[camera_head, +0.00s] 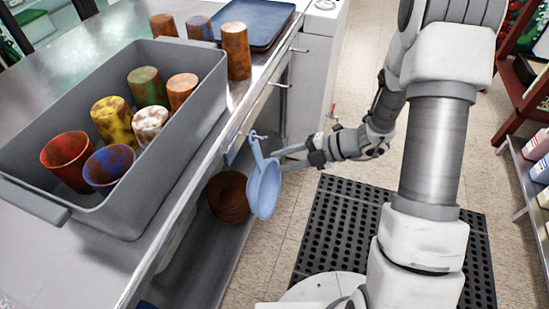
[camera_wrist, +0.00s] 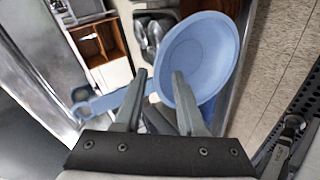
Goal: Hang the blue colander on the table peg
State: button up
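The blue colander (camera_head: 264,188) hangs bowl-down at the side of the steel table, its handle pointing up. The handle's upper end is at the small table peg (camera_head: 254,135); whether the peg passes through its hole is too small to tell. In the wrist view the colander's bowl (camera_wrist: 200,55) is behind the right finger and its handle runs left behind the left finger. My gripper (camera_head: 281,157) is beside the colander on its right, with its two fingers spread apart. The gripper (camera_wrist: 160,80) also shows open in the wrist view. Contact with the colander cannot be told.
A grey bin (camera_head: 130,205) with several cups stands on the steel table (camera_head: 95,265). More cups and a blue tray (camera_head: 254,22) are behind it. Stacked brown bowls (camera_head: 228,196) sit on the lower shelf. A black perforated mat (camera_head: 335,225) lies on the floor; shelves stand at right.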

jog(key=p+v, duration=0.4)
jog(key=v, duration=1)
jog(key=s+a+r+m+t+h, duration=0.1)
jog(key=s+r+m+t+h, duration=0.1)
jog(key=s+r+m+h, duration=0.8)
jog(key=s+a+r+m+t+h, duration=0.1)
jog(key=s+r+m, duration=0.5)
jog(key=r+m, duration=1)
notch_tip(320, 180, up, 12)
jog(key=m+p, duration=0.3)
jog(key=p, duration=1.4)
jog(key=shift+d+r+m, duration=0.25)
jog(key=shift+m, duration=0.15)
jog(key=shift+w+a, duration=0.15)
jog(key=shift+a, duration=0.05)
